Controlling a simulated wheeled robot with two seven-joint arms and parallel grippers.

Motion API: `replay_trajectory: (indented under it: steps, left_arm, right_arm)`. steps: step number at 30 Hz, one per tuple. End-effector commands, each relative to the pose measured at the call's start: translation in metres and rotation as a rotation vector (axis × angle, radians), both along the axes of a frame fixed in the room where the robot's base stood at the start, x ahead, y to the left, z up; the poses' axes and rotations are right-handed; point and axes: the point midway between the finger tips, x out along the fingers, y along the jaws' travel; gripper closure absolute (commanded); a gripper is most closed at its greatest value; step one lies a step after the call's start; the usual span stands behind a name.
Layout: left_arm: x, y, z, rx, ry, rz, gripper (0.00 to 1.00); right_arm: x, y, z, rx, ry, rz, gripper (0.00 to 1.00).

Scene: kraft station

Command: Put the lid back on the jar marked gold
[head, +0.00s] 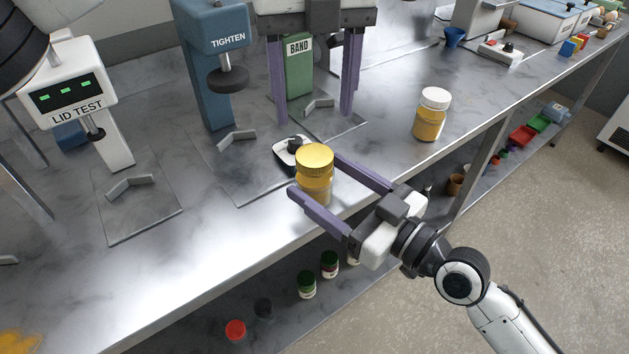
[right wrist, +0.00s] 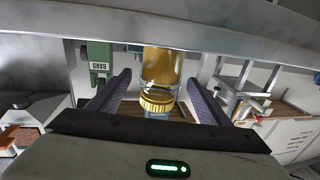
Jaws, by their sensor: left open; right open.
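A jar with yellow contents (head: 315,190) is upright near the bench's front edge, with a gold lid (head: 314,157) on its top. No marking is readable on it. My right gripper (head: 314,174) is open, its purple fingers on either side of this jar. The right wrist view shows the jar (right wrist: 161,68) inverted between the fingers, gold lid (right wrist: 157,103) lower, with gaps on both sides. My left gripper (head: 312,117) is open and empty, pointing down in front of the green BAND machine (head: 299,75). A second yellow jar (head: 429,125) has a white lid (head: 435,98).
The blue TIGHTEN press (head: 207,70) and white LID TEST machine (head: 75,95) stand to the left. A small white device with a black knob (head: 288,155) sits behind the gold-lidded jar. Small jars (head: 307,285) stand on the lower shelf. Bench surface near the white-lidded jar is clear.

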Motion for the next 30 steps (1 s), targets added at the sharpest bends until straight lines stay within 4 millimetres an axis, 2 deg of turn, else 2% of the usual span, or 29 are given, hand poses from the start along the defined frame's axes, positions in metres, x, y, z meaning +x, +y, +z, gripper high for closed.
replay_trajectory:
  steps: [3,9,15,23,25,30]
  left_arm:
    - [0.000,0.000,0.000,0.000,0.000,0.000,0.40]
    - [0.000,0.000,0.000,-0.001,0.000,-0.001,0.40]
    - [0.000,0.000,0.000,-0.001,0.000,-0.001,0.40]
    - [0.000,0.000,0.000,-0.001,0.000,-0.001,0.40]
    - [0.000,0.000,0.000,-0.001,0.000,-0.001,0.40]
    - [0.000,0.000,0.000,-0.001,0.000,0.000,0.40]
  right_arm:
    - [0.016,0.017,0.002,0.005,-0.001,0.000,0.28]
    - [0.035,0.037,0.001,0.003,0.000,0.000,0.28]
    - [0.043,0.046,0.000,-0.001,0.000,0.001,0.28]
    - [0.044,0.047,0.000,-0.001,0.000,0.001,0.28]
    - [0.044,0.047,0.000,-0.001,0.000,0.001,0.35]
    - [0.044,0.047,0.000,-0.001,0.000,0.001,0.64]
